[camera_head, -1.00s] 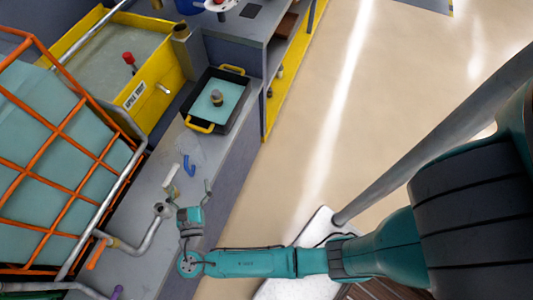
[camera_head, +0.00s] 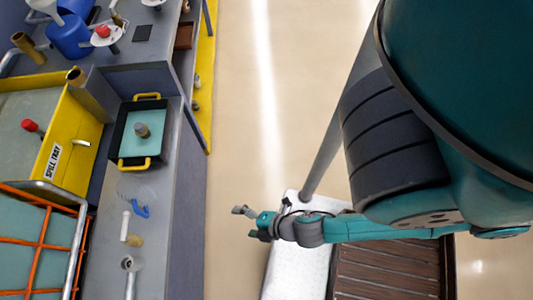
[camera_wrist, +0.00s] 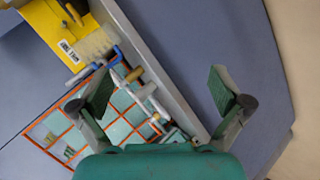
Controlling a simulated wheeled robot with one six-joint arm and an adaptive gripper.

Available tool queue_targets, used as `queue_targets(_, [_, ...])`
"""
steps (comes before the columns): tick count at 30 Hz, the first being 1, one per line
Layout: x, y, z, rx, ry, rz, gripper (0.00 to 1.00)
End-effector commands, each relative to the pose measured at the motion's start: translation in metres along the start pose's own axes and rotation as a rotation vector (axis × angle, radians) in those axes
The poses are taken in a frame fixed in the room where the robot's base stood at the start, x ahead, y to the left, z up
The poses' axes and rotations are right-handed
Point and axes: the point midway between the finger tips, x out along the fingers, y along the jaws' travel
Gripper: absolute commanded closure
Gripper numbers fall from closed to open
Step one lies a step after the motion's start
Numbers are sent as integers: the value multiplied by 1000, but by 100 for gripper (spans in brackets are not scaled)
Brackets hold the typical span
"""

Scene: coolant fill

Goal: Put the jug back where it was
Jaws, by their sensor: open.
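A clear jug (camera_head: 130,187) with a blue handle (camera_head: 140,209) appears to stand on the grey bench (camera_head: 167,215) in the head view, between the black tray and the pipe fittings. Its see-through body is faint. A blue can (camera_head: 70,37) with a white funnel (camera_head: 43,5) stands on the far bench at upper left. My gripper (camera_head: 247,223) is open and empty, out to the right of the bench edge, apart from the jug. In the wrist view the two fingers (camera_wrist: 160,92) are spread wide with nothing between them.
A black tray with yellow handles (camera_head: 160,162) holds pale green liquid and a small round fitting (camera_head: 142,130). A yellow spill tray (camera_head: 75,140) and an orange cage (camera_head: 40,245) line the left side. The floor (camera_head: 240,120) right of the bench is clear.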

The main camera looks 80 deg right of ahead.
Motion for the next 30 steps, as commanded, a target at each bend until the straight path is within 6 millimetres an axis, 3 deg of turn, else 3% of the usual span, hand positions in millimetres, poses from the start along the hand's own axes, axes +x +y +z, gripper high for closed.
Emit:
queue_targets(1, [-24, 4, -2, 125, 27, 6, 0])
queue_targets(6, [-92, 36, -21, 572, 145, 63, 0])
queue_targets(9, [-127, 62, -30, 803, 205, 109, 0])
queue_targets(13, [-160, 90, -37, 1022, 267, 165, 0])
queue_targets(18, [-178, 108, -40, 1149, 307, 203, 0])
queue_targets(30, [-179, 110, -40, 1158, 311, 205, 0])
